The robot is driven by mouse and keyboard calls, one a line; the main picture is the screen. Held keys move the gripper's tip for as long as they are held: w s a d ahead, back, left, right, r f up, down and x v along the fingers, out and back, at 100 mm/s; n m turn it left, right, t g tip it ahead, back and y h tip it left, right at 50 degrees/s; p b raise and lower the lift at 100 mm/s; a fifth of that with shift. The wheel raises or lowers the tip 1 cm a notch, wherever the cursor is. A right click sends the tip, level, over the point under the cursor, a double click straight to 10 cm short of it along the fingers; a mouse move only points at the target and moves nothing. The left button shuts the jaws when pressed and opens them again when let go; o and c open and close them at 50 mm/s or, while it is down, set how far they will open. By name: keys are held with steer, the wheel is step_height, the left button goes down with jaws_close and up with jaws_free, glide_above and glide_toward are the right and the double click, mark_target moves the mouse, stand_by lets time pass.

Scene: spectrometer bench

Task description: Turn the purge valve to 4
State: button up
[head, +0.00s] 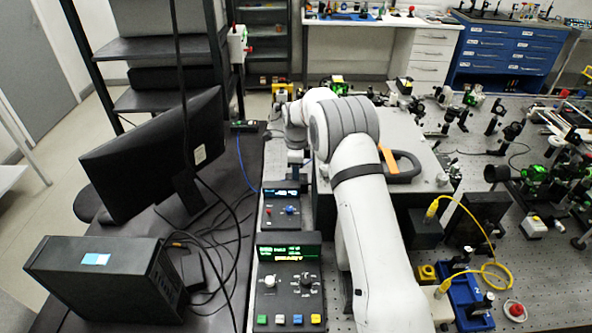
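No label reading purge valve is legible, so I cannot tell which knob it is. The near control box (290,300) has a lit green and yellow display, a pale knob (269,281), a dark knob with marks around it (307,282) and a row of coloured buttons. A second control box (284,212) behind it has a blue display and small red and blue controls. My white arm reaches away from me, and its far end is bent down behind the second box. My gripper is small and mostly hidden there; its fingers cannot be made out.
A monitor (155,150) and a black computer case (105,280) stand on the left with loose cables. Optics, a yellow cable (470,215) and a red button (516,310) crowd the right bench.

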jaws_close()
stand_by(0.3)
steer(key=m+b, duration=0.3)
steer(key=m, duration=0.1)
steer(key=shift+m, duration=0.4)
steer(key=m+b, duration=0.2)
steer(key=m, duration=0.4)
steer(key=shift+r, duration=0.1)
stand_by(0.4)
steer(key=shift+o, duration=1)
jaws_free()
